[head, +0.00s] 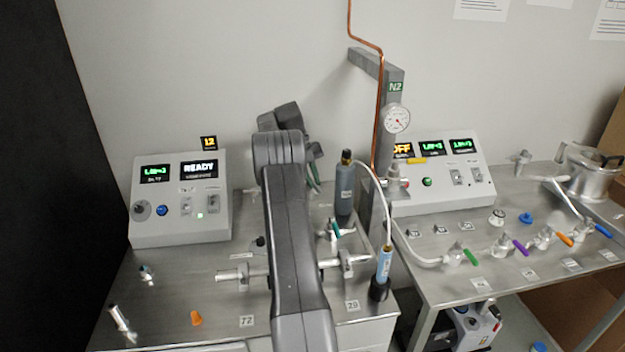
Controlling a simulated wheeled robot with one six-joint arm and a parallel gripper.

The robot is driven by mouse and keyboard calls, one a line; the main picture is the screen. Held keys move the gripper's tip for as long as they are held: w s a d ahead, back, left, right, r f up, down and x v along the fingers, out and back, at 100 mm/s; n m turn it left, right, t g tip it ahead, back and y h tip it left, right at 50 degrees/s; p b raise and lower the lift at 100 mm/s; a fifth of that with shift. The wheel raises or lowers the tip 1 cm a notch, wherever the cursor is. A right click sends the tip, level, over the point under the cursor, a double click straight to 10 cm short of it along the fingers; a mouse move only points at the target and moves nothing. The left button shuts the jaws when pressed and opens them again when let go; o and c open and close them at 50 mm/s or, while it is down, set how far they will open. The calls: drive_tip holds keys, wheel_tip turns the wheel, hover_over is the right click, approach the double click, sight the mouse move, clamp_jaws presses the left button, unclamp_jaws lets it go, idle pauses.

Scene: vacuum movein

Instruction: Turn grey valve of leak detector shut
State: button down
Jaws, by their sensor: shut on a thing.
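The leak detector appears to be the light grey console (180,205) at the left of the bench, with a lit READY display (199,169). A metal pipe line runs across the bench behind my arm; its left end (236,275) and right end (349,262) show on either side. A valve with a teal handle (337,231) stands right of my arm. I cannot make out a grey valve handle; the middle of the pipe line is covered by my arm. My gripper is hidden behind my own arm, so its jaws and anything between them do not show.
A dark cylinder (344,190) and a blue bottle in a black holder (384,265) stand right of my arm, joined by a white hose. An orange cap (196,318) and a metal stub (120,318) are at front left. A second bench (445,300) carries several coloured-handled valves.

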drive_tip(key=shift+a+m+g+b, duration=0.2)
drive_tip(key=shift+m+g+b, duration=0.1)
drive_tip(key=shift+m+b, duration=0.55)
drive_tip(key=shift+y, duration=0.3)
drive_tip(key=c, duration=1.4)
unclamp_jaws()
drive_tip(key=shift+a, duration=0.1)
drive_tip(key=shift+c, duration=0.2)
wheel_tip(320, 180, up, 10)
drive_tip(key=p, duration=0.8)
drive_tip(key=shift+p, duration=0.35)
